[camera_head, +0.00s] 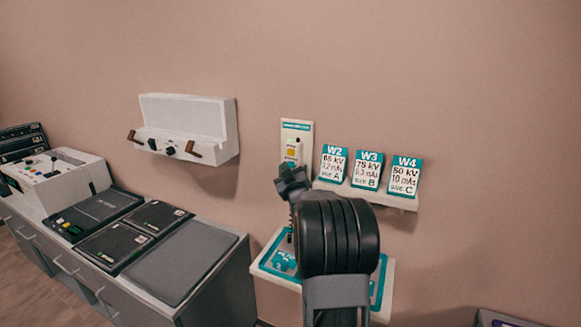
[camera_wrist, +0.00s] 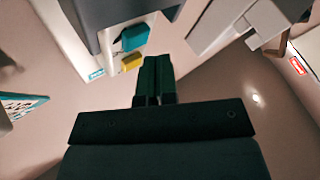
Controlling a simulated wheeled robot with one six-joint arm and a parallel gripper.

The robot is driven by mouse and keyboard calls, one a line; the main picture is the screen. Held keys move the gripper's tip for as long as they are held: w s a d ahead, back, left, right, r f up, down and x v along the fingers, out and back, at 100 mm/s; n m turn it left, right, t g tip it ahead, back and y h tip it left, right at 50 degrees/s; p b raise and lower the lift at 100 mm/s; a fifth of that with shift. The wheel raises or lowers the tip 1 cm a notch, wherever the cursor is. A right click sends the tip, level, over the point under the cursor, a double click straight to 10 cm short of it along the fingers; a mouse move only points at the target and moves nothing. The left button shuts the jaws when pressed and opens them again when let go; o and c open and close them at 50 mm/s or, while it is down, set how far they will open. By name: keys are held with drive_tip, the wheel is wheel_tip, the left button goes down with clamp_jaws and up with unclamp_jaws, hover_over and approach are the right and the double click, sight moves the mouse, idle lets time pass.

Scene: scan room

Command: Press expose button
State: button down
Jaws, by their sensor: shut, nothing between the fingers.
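A pale panel with a teal header (camera_head: 297,126) is fixed to the wall and carries a yellow button (camera_head: 291,151). Its lettering is too small to read, so I cannot confirm it is the expose button. My gripper (camera_head: 291,174) is just below the button in the head view, in front of the panel's lower part, which it hides. In the wrist view my gripper (camera_wrist: 155,61) is shut and empty. A yellow block (camera_wrist: 131,63) beside a teal block (camera_wrist: 134,37) shows just left of the fingertips. I see no clear contact with either.
A shelf (camera_head: 375,196) with the W2 (camera_head: 333,163), W3 (camera_head: 367,169) and W4 (camera_head: 405,177) cards is close right of my gripper. A white wall unit (camera_head: 187,125) with brown handles is to the left. A tray (camera_head: 267,271) juts out below; a console counter (camera_head: 225,246) stands lower left.

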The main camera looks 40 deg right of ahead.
drive_tip(key=shift+w+d+b, duration=0.35)
drive_tip(key=shift+d+b, duration=0.25)
drive_tip(key=shift+d, duration=0.15)
idle(0.8)
drive_tip(key=shift+a+f, duration=0.1)
drive_tip(key=shift+s+a+b, duration=0.4)
drive_tip(key=shift+a+b, duration=0.3)
drive_tip(key=shift+b, duration=0.1)
drive_tip(key=shift+a, duration=0.1)
drive_tip(key=shift+s+a+b, duration=0.4)
drive_tip(key=shift+a+b, duration=0.2)
drive_tip(key=shift+a, duration=0.1)
drive_tip(key=shift+s+a+b, duration=0.4)
drive_tip(key=shift+a+b, duration=0.15)
drive_tip(key=shift+a, duration=0.2)
drive_tip(key=shift+s+a+b, duration=0.4)
drive_tip(key=shift+a+b, duration=0.2)
drive_tip(key=shift+a, duration=0.1)
